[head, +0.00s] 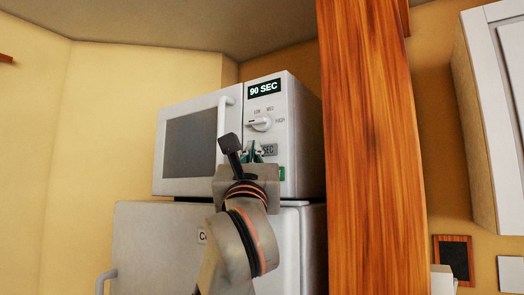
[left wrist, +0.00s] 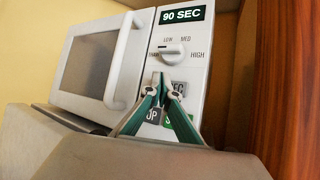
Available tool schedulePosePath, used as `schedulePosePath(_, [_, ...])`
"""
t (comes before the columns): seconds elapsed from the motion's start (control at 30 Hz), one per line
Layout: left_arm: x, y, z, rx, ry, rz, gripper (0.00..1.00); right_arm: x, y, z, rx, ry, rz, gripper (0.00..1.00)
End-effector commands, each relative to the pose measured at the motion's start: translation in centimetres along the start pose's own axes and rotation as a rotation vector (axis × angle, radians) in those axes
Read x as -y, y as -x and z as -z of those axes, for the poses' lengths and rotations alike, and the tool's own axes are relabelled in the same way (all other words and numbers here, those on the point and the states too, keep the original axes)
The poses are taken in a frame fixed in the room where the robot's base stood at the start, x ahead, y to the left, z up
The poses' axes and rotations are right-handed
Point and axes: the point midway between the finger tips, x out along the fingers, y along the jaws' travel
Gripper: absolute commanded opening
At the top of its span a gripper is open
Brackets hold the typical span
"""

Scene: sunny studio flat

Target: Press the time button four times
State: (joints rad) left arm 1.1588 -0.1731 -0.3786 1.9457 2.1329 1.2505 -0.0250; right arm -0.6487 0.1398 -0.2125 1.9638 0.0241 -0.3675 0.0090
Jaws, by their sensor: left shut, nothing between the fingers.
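The white microwave (head: 286,112) has a display (head: 264,88) reading 90 SEC. Its grey time button (head: 270,149), with "SEC" showing, sits below the dial and is partly covered by my gripper; it also shows in the left wrist view (left wrist: 179,88). My left gripper (head: 252,149) is shut and empty in front of the control panel. In the left wrist view its green-and-grey fingertips (left wrist: 160,78) overlap the left part of the button. I cannot tell whether they touch it. My right gripper is not in view.
The power dial (head: 261,123) is just above the button. The microwave handle (head: 222,115) juts out on the left. A wooden post (head: 365,150) stands close on the right.

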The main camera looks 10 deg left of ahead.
Motion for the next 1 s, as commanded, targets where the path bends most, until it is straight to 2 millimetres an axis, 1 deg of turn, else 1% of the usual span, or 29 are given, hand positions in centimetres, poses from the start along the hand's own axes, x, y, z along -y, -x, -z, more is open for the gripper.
schedulePosePath(0.23, [-0.3,0.4,-0.3,0.001,0.0,-0.001,0.0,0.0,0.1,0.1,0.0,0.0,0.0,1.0])
schedulePosePath(0.7, [-2.4,3.2,-2.4,0.001,0.001,0.0,0.0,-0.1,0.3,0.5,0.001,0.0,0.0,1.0])
schedulePosePath(1.0, [-2.5,3.5,-2.5,0.0,-0.001,0.0,0.0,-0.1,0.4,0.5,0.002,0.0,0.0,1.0])
